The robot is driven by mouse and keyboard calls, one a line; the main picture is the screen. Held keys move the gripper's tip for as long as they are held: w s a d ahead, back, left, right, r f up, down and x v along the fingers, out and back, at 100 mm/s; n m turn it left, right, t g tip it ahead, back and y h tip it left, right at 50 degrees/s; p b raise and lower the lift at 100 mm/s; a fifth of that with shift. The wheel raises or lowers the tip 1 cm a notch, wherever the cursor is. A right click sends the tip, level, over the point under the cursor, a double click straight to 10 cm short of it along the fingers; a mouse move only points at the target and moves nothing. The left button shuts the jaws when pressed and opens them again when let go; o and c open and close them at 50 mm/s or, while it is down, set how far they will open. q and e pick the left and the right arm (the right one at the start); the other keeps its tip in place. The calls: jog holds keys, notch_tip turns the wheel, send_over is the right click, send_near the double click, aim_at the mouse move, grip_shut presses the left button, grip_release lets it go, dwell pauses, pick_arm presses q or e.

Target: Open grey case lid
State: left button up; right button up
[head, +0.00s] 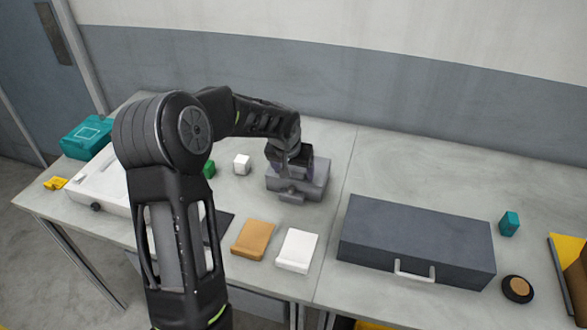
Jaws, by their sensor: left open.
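A large dark grey case (415,235) lies on the right part of the table. It looks shut, with a flat top and a pale handle (414,271) on its front side. My right gripper is out of view.
A tan pad (254,238) and a white pad (297,250) lie left of the case. A white cube (242,164) and green item (209,169) stand behind them. A teal block (509,223) and dark round item (517,289) are right of the case.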

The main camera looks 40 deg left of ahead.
pick_arm(q)
jog(key=shift+c, duration=0.5)
grip_shut()
dwell(0.3)
